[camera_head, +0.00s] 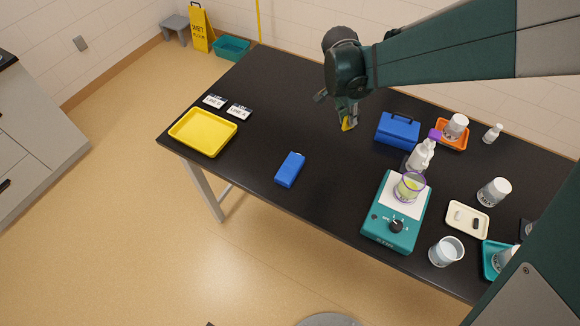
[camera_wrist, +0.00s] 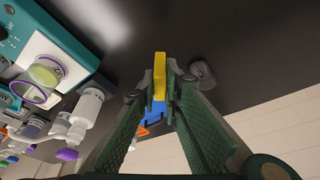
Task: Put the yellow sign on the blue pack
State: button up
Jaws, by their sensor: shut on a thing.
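My gripper (camera_head: 346,117) is shut on the small yellow sign (camera_head: 348,124), above the black table near its far side. In the wrist view the yellow sign (camera_wrist: 160,70) sticks out past the fingertips (camera_wrist: 160,92), which partly hide it. The blue pack (camera_head: 290,169) is a flat slab lying on the table near the front edge, below and to the left of my gripper in the head view. Its top looks bare. I cannot make it out in the wrist view.
A blue toolbox (camera_head: 398,131) stands right of my gripper. A purple-capped bottle (camera_head: 421,155) and a teal hotplate with a beaker (camera_head: 385,224) are farther right. A yellow tray (camera_head: 203,132) and white labels (camera_head: 239,110) lie left. The table between tray and blue pack is clear.

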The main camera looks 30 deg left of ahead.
jog(key=s+a+n, duration=0.2)
jog(key=s+a, duration=1)
jog(key=s, duration=0.5)
jog(key=shift+s+a+r+y, duration=0.15)
jog(key=shift+s+a+y, duration=0.1)
jog(key=shift+y, duration=0.15)
send_near(294, 165)
jog(key=shift+w+d+b, duration=0.1)
jog(key=shift+w+b, duration=0.25)
jog(key=shift+w, duration=0.15)
jog(key=shift+f, duration=2)
jog(key=shift+f+b, duration=0.15)
jog(key=shift+b, duration=0.15)
jog(key=shift+o, duration=1.4)
jog(key=o, duration=0.5)
jog(key=shift+c, duration=0.2)
